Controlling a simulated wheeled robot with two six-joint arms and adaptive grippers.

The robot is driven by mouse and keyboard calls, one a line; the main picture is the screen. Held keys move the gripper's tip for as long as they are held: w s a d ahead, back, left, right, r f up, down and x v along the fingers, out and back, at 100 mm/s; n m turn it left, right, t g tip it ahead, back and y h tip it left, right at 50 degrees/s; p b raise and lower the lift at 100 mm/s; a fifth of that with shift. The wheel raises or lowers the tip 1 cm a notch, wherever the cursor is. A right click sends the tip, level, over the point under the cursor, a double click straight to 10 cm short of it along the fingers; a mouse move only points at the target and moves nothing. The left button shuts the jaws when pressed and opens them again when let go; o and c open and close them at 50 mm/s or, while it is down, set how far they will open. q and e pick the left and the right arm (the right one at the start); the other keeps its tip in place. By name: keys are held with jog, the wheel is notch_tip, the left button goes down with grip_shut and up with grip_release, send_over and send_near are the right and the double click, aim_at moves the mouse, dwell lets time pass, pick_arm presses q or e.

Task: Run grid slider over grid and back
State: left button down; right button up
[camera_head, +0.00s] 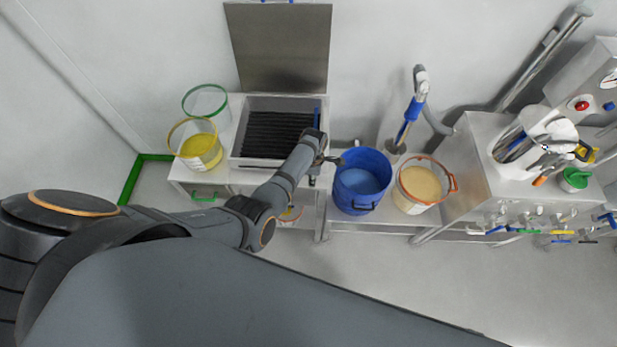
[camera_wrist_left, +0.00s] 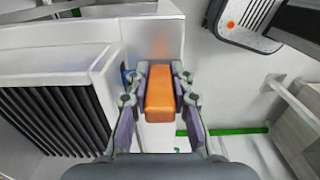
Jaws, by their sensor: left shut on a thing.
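The grid (camera_head: 278,134) is a set of dark parallel slats inside a pale metal box (camera_head: 237,150) on the left table. Its slats also show in the left wrist view (camera_wrist_left: 55,120). My left gripper (camera_head: 316,168) is at the right side of this box, near its front corner. In the left wrist view, my left gripper (camera_wrist_left: 158,85) is shut on an orange block-shaped handle (camera_wrist_left: 160,95), which looks like the grid slider's handle. The handle sits between both fingers, beside the box wall. The rest of the slider cannot be made out. My right gripper is not in view.
A yellow-rimmed tub (camera_head: 200,150) and a green-rimmed clear tub (camera_head: 205,100) stand left of the box. A blue bucket (camera_head: 361,182) and an orange-rimmed bucket (camera_head: 420,187) stand to the right. A metal panel (camera_head: 281,45) rises behind the box.

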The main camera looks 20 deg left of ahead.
pick_arm(q)
jog(key=c, duration=1.1)
grip_release()
jog(key=shift+s+d, duration=0.15)
jog(key=shift+w+r, duration=0.1)
jog(key=shift+w, duration=0.1)
jog(key=shift+r, duration=0.1)
notch_tip(320, 180, up, 12)
jog(key=shift+s+f, duration=0.15)
jog(key=shift+f, duration=0.05)
